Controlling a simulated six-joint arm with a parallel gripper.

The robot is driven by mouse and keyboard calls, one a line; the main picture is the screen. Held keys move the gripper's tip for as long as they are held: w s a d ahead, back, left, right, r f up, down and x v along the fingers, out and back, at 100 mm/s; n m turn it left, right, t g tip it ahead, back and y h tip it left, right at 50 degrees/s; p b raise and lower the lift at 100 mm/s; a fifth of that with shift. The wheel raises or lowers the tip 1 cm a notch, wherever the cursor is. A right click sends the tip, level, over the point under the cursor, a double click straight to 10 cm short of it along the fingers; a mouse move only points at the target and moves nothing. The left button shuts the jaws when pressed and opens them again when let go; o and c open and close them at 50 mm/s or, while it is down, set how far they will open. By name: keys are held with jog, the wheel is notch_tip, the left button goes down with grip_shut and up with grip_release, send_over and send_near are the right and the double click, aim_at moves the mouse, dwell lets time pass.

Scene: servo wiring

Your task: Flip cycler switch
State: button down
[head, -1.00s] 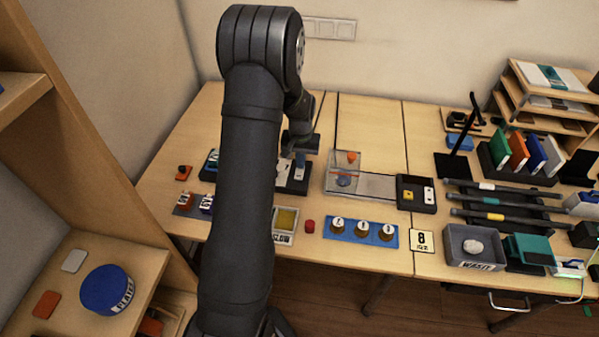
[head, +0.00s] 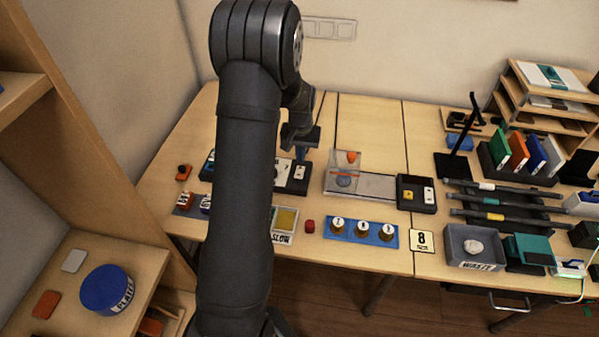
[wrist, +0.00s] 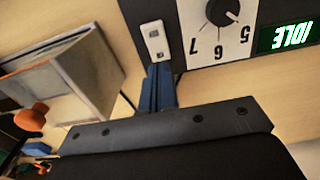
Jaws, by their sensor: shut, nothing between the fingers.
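The cycler is a dark box (head: 290,188) behind my arm, partly hidden by it in the head view. In the wrist view its white dial panel (wrist: 213,45) shows upside down, with a black knob and a green lit display (wrist: 291,36) reading IDLE. Its white rocker switch (wrist: 155,41) is beside the dial; it also shows in the head view (head: 300,172). I cannot tell which side of the rocker is pressed. My gripper (head: 301,158) is shut and empty, its blue fingers (wrist: 158,70) close to the switch; contact cannot be told.
Right of the cycler is a clear-walled station (head: 343,172) with an orange knob and a grey track to a black box with yellow and white switches (head: 416,194). A blue tray (head: 348,237) of several brass weights and a red cap (head: 309,227) lie in front.

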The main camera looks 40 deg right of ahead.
notch_tip(320, 180, up, 4)
jog(key=shift+f, duration=0.2)
dwell(0.4)
notch_tip(320, 180, down, 7)
dwell(0.5)
jog(key=shift+r, duration=4.25)
notch_tip(320, 180, up, 10)
send_over(300, 168)
jog(key=s+a, duration=0.2)
jog(key=s, duration=0.1)
jog(key=shift+a+r+t+h, duration=0.35)
jog(key=shift+r+t+h, duration=0.05)
jog(key=shift+r, duration=0.3)
